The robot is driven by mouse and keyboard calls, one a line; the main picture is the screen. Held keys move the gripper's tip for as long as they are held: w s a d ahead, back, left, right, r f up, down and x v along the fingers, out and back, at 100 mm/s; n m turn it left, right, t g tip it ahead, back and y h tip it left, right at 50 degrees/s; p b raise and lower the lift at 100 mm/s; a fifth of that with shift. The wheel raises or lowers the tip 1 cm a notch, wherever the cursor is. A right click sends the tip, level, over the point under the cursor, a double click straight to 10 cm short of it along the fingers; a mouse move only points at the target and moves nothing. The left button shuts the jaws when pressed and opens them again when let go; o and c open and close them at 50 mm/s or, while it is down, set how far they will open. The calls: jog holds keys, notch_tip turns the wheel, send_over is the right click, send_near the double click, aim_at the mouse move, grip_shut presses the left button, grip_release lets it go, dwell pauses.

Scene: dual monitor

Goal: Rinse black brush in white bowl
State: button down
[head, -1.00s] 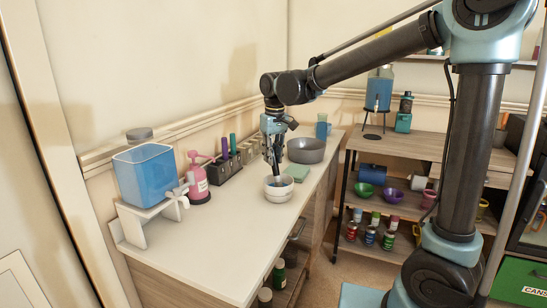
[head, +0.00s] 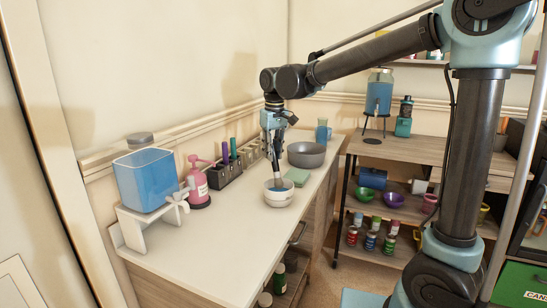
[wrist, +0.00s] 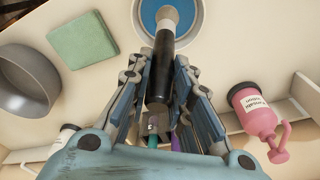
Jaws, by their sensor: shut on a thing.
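My gripper (head: 275,168) is shut on the black brush, above the white bowl (head: 279,200) on the counter. In the wrist view the brush (wrist: 161,70) shows a black handle between the fingers and a pale tip end. It points down into the white bowl (wrist: 197,42), over or in the blue liquid (wrist: 148,12). In the head view the brush's lower end (head: 277,183) is within the bowl's rim. I cannot tell how deep the tip sits.
A green sponge-like block (head: 297,176) and a grey bowl (head: 306,155) stand just behind the white bowl. A pink bottle (head: 197,182), a dark rack (head: 227,172) and a blue tank (head: 146,180) line the wall side. The counter's front left is clear.

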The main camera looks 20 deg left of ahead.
jog(key=shift+r, duration=2.8)
